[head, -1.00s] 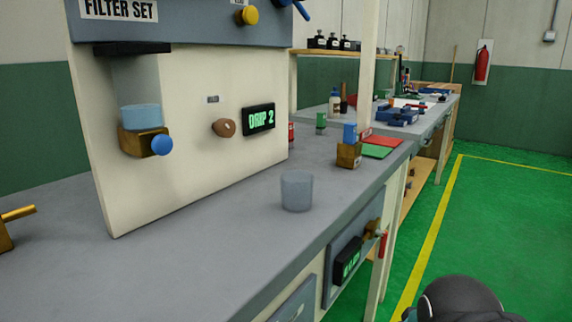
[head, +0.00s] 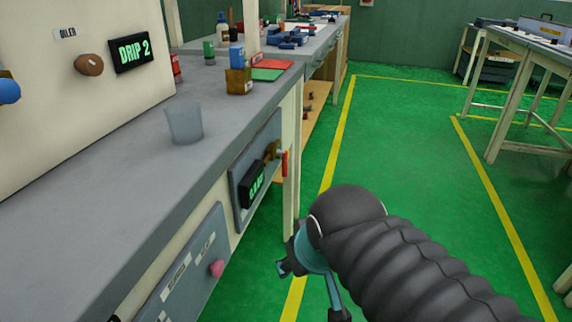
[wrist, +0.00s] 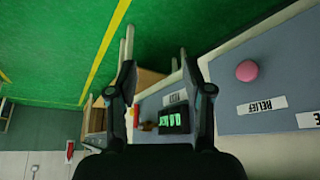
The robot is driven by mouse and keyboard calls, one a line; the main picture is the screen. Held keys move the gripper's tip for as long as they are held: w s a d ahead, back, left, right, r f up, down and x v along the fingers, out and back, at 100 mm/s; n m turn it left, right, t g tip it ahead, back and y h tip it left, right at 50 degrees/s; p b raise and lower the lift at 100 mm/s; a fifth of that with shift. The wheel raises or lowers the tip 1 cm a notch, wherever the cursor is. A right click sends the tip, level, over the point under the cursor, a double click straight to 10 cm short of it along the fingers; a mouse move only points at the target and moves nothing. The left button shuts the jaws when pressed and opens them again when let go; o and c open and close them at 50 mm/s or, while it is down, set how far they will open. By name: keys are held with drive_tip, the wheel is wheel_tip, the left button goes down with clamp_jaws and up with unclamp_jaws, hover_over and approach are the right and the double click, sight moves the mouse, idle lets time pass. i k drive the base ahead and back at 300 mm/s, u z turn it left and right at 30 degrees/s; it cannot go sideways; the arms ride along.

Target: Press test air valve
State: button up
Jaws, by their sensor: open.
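No label that I can read says test air valve. A pink round button (head: 216,268) sits on the lower grey panel (head: 170,300) on the bench front. In the wrist view the pink button (wrist: 246,70) is right of my fingers, near a label reading RELIEF (wrist: 262,105). A brass valve with a red handle (head: 275,153) sits beside a green-lit display (head: 252,184) on the other front panel. My gripper (wrist: 157,62) is open and empty, apart from the panels. In the head view my arm hides part of it.
Green floor (head: 400,130) with yellow lines lies open to the right. Another table (head: 510,60) stands at far right.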

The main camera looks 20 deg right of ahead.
sight(285, 164)
drive_tip(key=k, duration=0.5)
drive_tip(key=z, duration=2.3)
drive_tip(key=i, duration=1.9)
drive_tip(key=u, duration=2.45)
